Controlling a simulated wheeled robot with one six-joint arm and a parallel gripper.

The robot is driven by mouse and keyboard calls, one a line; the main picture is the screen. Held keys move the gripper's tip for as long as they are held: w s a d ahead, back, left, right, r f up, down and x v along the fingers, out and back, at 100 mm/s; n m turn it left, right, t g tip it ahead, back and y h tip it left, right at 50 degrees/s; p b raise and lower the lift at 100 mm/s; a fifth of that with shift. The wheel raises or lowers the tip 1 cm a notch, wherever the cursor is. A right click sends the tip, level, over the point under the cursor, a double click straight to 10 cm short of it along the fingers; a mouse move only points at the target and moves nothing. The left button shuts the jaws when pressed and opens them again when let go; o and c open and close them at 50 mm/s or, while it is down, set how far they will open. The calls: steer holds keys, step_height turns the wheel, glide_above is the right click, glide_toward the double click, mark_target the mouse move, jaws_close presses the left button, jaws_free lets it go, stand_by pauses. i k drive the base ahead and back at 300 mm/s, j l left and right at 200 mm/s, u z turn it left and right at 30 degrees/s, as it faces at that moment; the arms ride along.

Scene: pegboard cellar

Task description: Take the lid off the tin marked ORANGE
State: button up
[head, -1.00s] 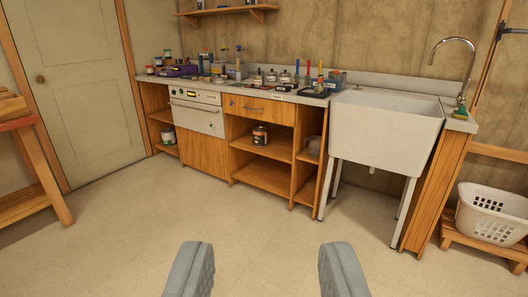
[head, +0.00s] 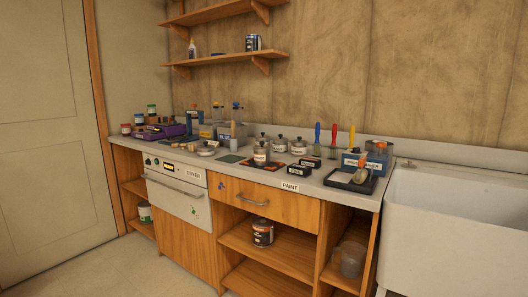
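Several small lidded tins with pale labels stand on the counter: one in front (head: 262,155), one behind it (head: 264,141), and others to the right (head: 280,145), (head: 298,146). Their labels are too small to read, so I cannot tell which is marked ORANGE. The front tin stands on or beside a dark mat with an orange-red patch. A larger dark can (head: 263,232) with a pale label sits on the open shelf below the drawer. My gripper is out of view.
A white sink (head: 445,215) adjoins on the right. Wall shelves (head: 225,58) hang above.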

mark_target(262, 147)
steer(key=i, duration=1.2)
steer(key=i+l+u, duration=0.1)
steer(key=i, duration=1.1)
